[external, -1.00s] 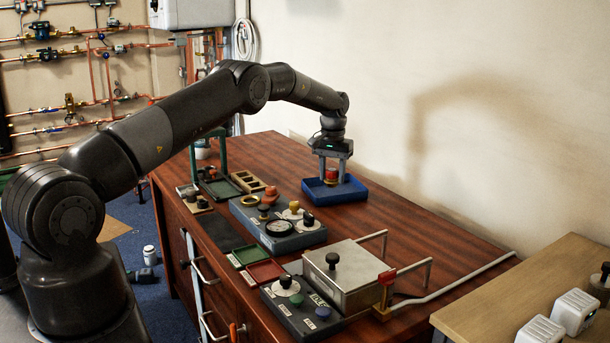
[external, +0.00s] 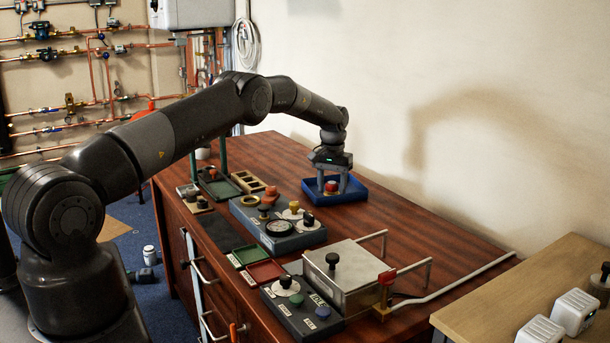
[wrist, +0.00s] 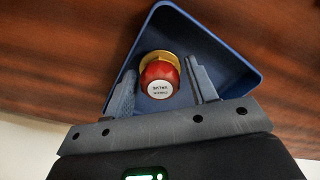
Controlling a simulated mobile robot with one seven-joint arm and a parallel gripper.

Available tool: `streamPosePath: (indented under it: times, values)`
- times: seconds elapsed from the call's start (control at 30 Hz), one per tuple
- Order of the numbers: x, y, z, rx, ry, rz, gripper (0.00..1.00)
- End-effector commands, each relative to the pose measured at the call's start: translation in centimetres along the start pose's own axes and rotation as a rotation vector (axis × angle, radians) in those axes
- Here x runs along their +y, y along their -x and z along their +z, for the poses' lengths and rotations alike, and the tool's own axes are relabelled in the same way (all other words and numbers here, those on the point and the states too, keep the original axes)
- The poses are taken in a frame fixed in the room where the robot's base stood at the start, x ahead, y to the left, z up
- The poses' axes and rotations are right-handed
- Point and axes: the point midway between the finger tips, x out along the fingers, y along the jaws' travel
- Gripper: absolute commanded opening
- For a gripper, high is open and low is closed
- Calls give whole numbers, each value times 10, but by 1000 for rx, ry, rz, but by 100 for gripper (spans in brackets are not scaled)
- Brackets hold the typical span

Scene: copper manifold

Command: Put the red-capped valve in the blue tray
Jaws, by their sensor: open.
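The red-capped valve (wrist: 159,84) has a red cap with a white labelled top and a brass-coloured body. It is inside the blue tray (wrist: 219,50) in the wrist view. In the external view the valve (external: 331,187) shows between the fingers, low in the blue tray (external: 353,196). My gripper (external: 331,192) is open over the tray, one finger on each side of the valve. In the wrist view the fingers of my gripper (wrist: 163,90) stand apart from the cap, with gaps on both sides. The valve's underside is hidden.
A blue-grey panel (external: 279,239) with several knobs and a dial lies left of the tray. Green (external: 250,254) and red (external: 266,271) shallow trays and a metal box (external: 348,276) are nearer the camera. Bare wood lies right of the tray, before the wall.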

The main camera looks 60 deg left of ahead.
Motion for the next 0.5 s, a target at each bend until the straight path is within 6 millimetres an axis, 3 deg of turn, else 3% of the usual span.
streamPosePath:
  times: [0.17, 0.5]
  values:
    - [0, 14, -1, 2, 0, 0, 52]
    - [0, 85, -1, 3, 0, 0, 52]
